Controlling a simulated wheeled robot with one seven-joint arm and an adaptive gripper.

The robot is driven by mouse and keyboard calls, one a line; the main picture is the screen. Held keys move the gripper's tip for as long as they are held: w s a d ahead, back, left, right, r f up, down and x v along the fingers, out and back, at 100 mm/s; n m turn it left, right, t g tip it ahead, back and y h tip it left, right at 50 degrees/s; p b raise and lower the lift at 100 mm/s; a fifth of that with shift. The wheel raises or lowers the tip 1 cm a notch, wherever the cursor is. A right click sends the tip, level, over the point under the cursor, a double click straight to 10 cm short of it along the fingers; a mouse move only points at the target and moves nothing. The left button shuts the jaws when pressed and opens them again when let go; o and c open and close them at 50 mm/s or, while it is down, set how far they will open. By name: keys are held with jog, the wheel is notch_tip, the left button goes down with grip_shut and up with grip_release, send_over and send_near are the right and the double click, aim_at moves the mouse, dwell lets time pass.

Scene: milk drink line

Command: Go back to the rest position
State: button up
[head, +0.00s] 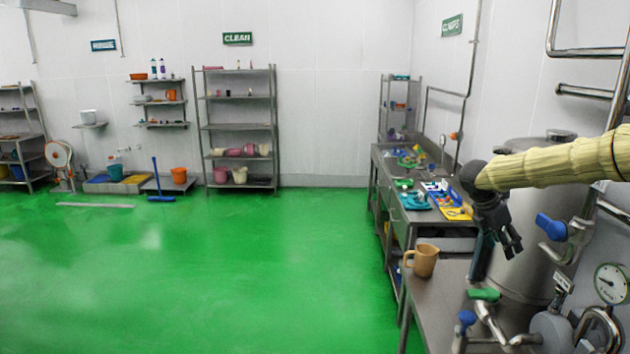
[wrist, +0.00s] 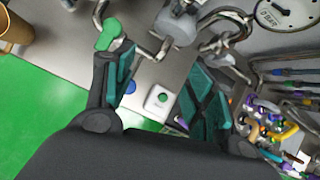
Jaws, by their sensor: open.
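My gripper (head: 497,252) is open and empty at the right of the head view, at the end of my arm in its pale yellow sleeve. It points down above the steel table, in front of the big steel tank (head: 530,240). In the wrist view the two teal-padded fingers (wrist: 160,95) stand apart with nothing between them. Below them, a white block with a green button (wrist: 157,101) lies on the table. No marker of a rest position shows.
A tan jug (head: 424,260) stands on the steel table (head: 440,290) left of my gripper. A green-handled valve (head: 484,295), a blue-handled valve (head: 551,227) and a pressure gauge (head: 611,284) are close by. A cluttered workbench (head: 400,200) stands behind. The green floor (head: 200,270) is mostly clear.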

jog(key=s+a+f+n+t+h, duration=0.15)
jog(key=a+f+n, duration=0.25)
jog(key=f+n, duration=0.55)
jog(key=s+a+f+n+t+h, duration=0.1)
jog(key=s+a+f+n+t, duration=0.15)
jog(key=a+f+n, duration=0.5)
jog(key=s+a+f+n+t+y, duration=0.15)
jog(key=s+a+f+n, duration=0.35)
jog(key=s+f+n, duration=0.5)
jog(key=s+a+f+n+t+y, duration=0.1)
jog(key=s+a+f+n+y, duration=0.3)
jog(key=s+f+n, duration=0.6)
jog(key=s+a+f+n+g+y, duration=0.1)
jog(key=s+a+f+n+g, duration=0.3)
jog(key=s, duration=0.6)
jog(key=s+a+f+n+y, duration=0.1)
jog(key=s+n, duration=0.4)
jog(key=s, duration=0.4)
jog(key=s+a+f+n+g+y, duration=0.1)
jog(key=s+a+f+n+g, duration=0.3)
jog(key=s, duration=0.6)
notch_tip(320, 180, down, 21)
jog(key=n+t+b, duration=0.1)
jog(key=b, duration=2.1)
jog(key=shift+s+d, duration=0.2)
jog(key=shift+d, duration=0.2)
jog(key=shift+t, duration=0.25)
